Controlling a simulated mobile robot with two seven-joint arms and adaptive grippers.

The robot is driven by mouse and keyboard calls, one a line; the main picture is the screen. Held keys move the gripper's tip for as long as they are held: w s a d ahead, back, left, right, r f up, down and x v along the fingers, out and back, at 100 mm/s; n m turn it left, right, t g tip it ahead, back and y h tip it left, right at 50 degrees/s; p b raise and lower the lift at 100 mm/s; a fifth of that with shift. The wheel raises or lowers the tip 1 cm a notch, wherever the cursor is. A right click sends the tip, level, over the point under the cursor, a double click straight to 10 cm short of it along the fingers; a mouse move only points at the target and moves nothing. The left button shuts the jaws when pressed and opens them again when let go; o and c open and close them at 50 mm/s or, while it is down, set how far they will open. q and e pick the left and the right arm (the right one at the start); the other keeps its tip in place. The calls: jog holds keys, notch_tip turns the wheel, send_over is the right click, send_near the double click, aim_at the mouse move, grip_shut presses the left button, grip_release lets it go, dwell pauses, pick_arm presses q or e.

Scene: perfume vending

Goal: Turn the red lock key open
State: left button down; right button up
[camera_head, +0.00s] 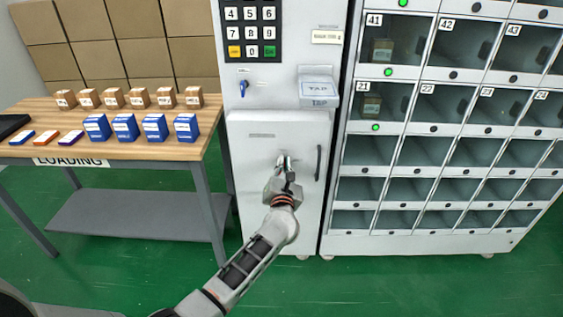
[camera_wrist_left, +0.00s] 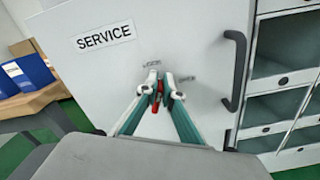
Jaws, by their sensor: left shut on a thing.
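The red lock key (camera_wrist_left: 156,99) shows in the left wrist view between my left fingertips, in front of the white service door (camera_wrist_left: 70,65). My left gripper (camera_wrist_left: 159,86) is shut on the key, with a fingertip on either side of it. In the head view my left gripper (camera_head: 286,164) reaches the middle of the service door (camera_head: 255,200) and hides the key there. Small lettering sits on the door on both sides of the fingertips, too blurred to read surely. The door looks closed. My right gripper is in neither view.
A dark vertical door handle (camera_head: 318,163) stands right of my gripper. A blue key-like knob (camera_head: 243,88) and a keypad (camera_head: 251,33) are above. Glass-fronted lockers (camera_head: 425,150) stand to the right. A wooden table (camera_head: 150,148) with boxes is to the left.

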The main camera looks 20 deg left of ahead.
pick_arm(q)
jog(key=shift+w+d+f+m+p, duration=0.2)
jog(key=shift+m+p, duration=0.5)
jog(key=shift+m, duration=1.45)
jog(key=shift+s+d+f+m+p, duration=0.1)
jog(key=shift+d+f+m+p, duration=0.4)
jog(key=shift+m, duration=1.6)
jog(key=shift+w+a+f+m+p, duration=0.1)
jog(key=shift+m+p, duration=0.8)
jog(key=shift+m, duration=1.25)
jog(key=shift+f, duration=0.1)
jog(key=c, duration=2.2)
grip_release()
